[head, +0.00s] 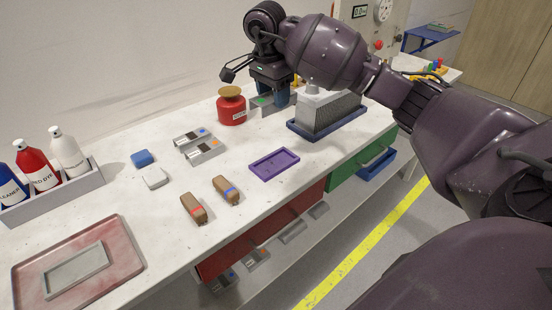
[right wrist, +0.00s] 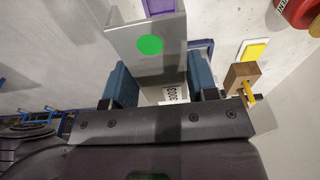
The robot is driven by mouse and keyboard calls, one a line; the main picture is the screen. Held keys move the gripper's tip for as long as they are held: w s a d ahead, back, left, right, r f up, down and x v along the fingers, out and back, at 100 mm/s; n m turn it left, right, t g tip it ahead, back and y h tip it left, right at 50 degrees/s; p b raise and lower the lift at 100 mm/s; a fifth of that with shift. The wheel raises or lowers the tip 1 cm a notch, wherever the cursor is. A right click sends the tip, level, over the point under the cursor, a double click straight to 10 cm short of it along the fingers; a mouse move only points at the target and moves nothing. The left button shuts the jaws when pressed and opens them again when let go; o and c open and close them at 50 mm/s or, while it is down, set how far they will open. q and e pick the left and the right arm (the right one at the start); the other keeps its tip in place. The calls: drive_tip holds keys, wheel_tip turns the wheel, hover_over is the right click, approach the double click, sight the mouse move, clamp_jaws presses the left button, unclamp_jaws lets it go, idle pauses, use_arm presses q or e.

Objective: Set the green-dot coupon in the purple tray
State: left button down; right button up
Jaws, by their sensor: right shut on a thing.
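The green-dot coupon (head: 257,104) is a grey metal plate held upright in my right gripper (head: 273,96), behind the purple tray in the head view. In the right wrist view the coupon (right wrist: 148,30) stands between the blue fingers of the gripper (right wrist: 163,82), its green dot facing the camera. The purple tray (head: 275,163) lies empty on the bench near its front edge. A part of it also shows at the top of the right wrist view (right wrist: 158,6). The coupon is apart from the tray. My left gripper is out of view.
A grey finned block (head: 330,113) in a blue tray stands right of the purple tray. A red jar (head: 231,107) stands left of the gripper. Coupons with blue and orange dots (head: 206,150) and two brown brushes (head: 228,190) lie to the left. Bench around the purple tray is clear.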

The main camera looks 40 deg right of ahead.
drive_tip(key=b, duration=0.1)
hover_over(276, 164)
drive_tip(key=f, duration=1.4)
drive_tip(key=shift+a+f, duration=0.2)
drive_tip(key=shift+f, duration=0.05)
drive_tip(key=shift+f+b, duration=0.3)
drive_tip(key=shift+f, duration=1.75)
drive_tip(key=shift+f, duration=0.15)
drive_tip(key=o, duration=1.1)
drive_tip(key=shift+c, duration=0.2)
